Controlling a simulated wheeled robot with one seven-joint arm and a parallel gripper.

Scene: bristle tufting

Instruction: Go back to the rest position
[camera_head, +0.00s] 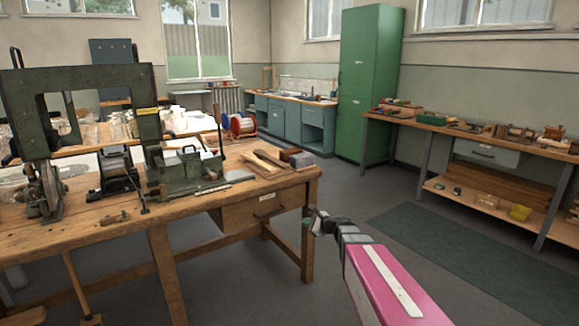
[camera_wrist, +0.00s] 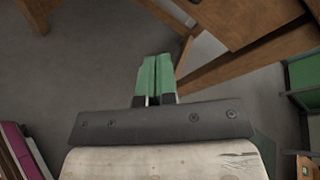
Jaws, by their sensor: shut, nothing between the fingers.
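My gripper (camera_wrist: 157,80) is shut and empty in the wrist view, its two green fingers pressed together over the grey floor. In the head view my gripper (camera_head: 313,222) is small and dark, at the end of my pink arm, just right of the near workbench's front right leg. The wooden workbench (camera_head: 205,205) stands at the left, with a drawer at its right end. In the wrist view the wooden legs and frame of a bench (camera_wrist: 245,60) show at the upper right, apart from the fingers.
A green machine (camera_head: 185,170) and wooden pieces (camera_head: 262,162) stand on the workbench. A tall green cabinet (camera_head: 367,85) is at the back. A second bench (camera_head: 470,135) runs along the right wall. A dark mat (camera_head: 450,248) lies on open floor at the right.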

